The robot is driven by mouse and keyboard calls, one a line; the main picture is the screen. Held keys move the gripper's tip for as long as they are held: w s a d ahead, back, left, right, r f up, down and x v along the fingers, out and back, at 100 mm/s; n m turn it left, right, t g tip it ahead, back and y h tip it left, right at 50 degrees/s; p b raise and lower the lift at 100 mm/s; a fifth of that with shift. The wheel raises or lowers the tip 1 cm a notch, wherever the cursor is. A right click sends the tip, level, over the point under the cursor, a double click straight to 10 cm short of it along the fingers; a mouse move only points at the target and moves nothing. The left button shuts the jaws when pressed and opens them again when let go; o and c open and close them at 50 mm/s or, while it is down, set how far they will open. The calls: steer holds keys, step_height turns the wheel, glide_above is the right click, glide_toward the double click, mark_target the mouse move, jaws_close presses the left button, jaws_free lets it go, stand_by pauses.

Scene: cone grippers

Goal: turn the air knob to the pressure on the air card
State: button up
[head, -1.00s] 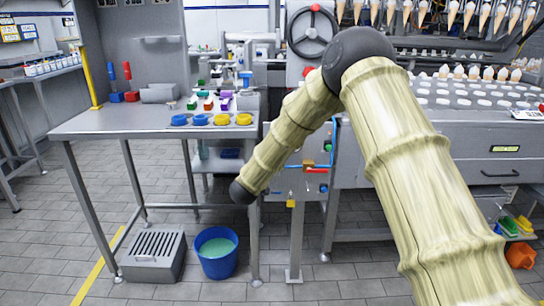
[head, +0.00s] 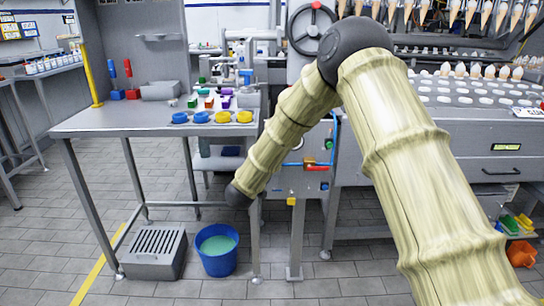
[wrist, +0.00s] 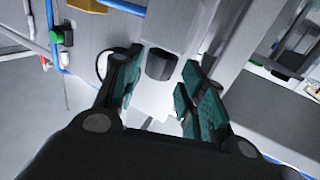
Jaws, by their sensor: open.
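In the wrist view, a dark, short cylindrical knob (wrist: 161,64) sticks out from a pale grey housing (wrist: 170,25); it looks like the air knob. My gripper (wrist: 163,70) is open, with teal-padded fingers on the left and right of the knob. The knob appears between the fingertips; I cannot tell whether either finger touches it. A pale, bright patch (wrist: 155,103) lies below the knob, with no legible marking. I cannot pick out the air card or read a pressure. In the head view my gripper is hidden.
The machine's side panel carries a blue hose (head: 292,164), a brass fitting (head: 310,162) and a green button (wrist: 57,37). A steel table (head: 110,122) with yellow and blue rings stands left. A blue bucket (head: 217,262) and grated box (head: 152,253) stand on the floor.

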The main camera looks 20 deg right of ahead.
steer(key=v, duration=0.8)
steer(key=shift+s+a, duration=0.25)
steer(key=shift+s, duration=0.1)
steer(key=shift+f, duration=0.1)
steer(key=s+f+n+g+y, duration=0.1)
steer(key=s+f+n+y, duration=0.15)
steer(key=s+f, duration=0.65)
steer(key=s+f+n+g+y, duration=0.2)
steer(key=f+y, duration=0.2)
steer(key=f, duration=1.2)
steer(key=s+d+f+n+g+y, duration=0.1)
steer(key=s+f+g+y, duration=0.15)
steer(key=s+f, duration=0.75)
steer(key=s+f+n+g+y, duration=0.1)
steer(key=s+f+g, duration=0.4)
steer(key=s, duration=0.9)
steer(key=s+d+f+g+y, duration=0.1)
steer(key=s+f+g, duration=0.1)
steer(key=s, duration=0.8)
steer(key=s+d+f+g, duration=0.1)
steer(key=s+f+g, duration=0.1)
steer(key=s, duration=0.7)
step_height(320, 180, up, 21)
steer(key=p, duration=2.1)
steer(key=shift+n, duration=0.35)
steer(key=shift+s, duration=0.1)
